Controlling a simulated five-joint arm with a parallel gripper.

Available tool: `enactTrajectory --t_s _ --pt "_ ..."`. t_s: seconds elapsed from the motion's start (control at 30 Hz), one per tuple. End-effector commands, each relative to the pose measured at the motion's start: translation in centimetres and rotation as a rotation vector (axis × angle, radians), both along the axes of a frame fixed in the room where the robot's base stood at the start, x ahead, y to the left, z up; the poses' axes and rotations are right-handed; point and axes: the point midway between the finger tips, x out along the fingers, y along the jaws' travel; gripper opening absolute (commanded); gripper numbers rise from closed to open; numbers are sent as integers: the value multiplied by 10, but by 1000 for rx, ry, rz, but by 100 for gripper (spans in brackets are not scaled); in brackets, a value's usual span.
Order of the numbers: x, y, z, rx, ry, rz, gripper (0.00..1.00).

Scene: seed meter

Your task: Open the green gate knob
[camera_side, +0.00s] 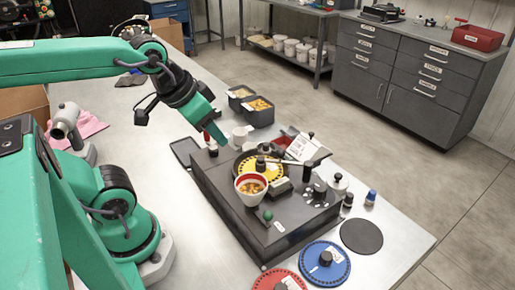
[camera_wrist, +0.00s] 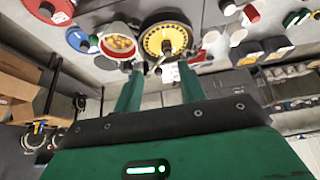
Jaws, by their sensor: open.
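The green gate knob (camera_side: 267,215) is a small round knob on the near part of the dark meter box (camera_side: 240,225). It sits just in front of the red-and-white bowl of seeds (camera_side: 250,190). In the wrist view a small green knob (camera_wrist: 93,40) shows at upper left, beside the bowl (camera_wrist: 118,44). My gripper (camera_side: 221,141) is above the far left part of the box, well apart from the knob. In the wrist view my gripper (camera_wrist: 160,68) has its two green fingers spread with nothing between them.
A yellow seed disc (camera_side: 247,163) lies on the box behind the bowl. Blue (camera_side: 338,262) and red (camera_side: 268,281) discs lie near the front edge. Black bins (camera_side: 260,117) stand behind. Bottles (camera_side: 371,197) and a black round pad (camera_side: 361,236) are at right.

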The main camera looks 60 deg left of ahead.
Motion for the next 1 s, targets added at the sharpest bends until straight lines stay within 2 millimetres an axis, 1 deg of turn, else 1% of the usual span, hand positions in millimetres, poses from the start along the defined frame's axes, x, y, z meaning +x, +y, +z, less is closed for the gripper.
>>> enactTrajectory --t_s 0.17,0.27,0.37,0.67,1.0 --pt "3 -4 -1 19 16 -53 41" --pt "6 -9 -2 48 40 -133 41" --pt "11 -18 -4 91 75 -256 41" --pt "30 -57 -17 250 196 -782 41" --pt "42 -109 -41 391 305 -1419 41"
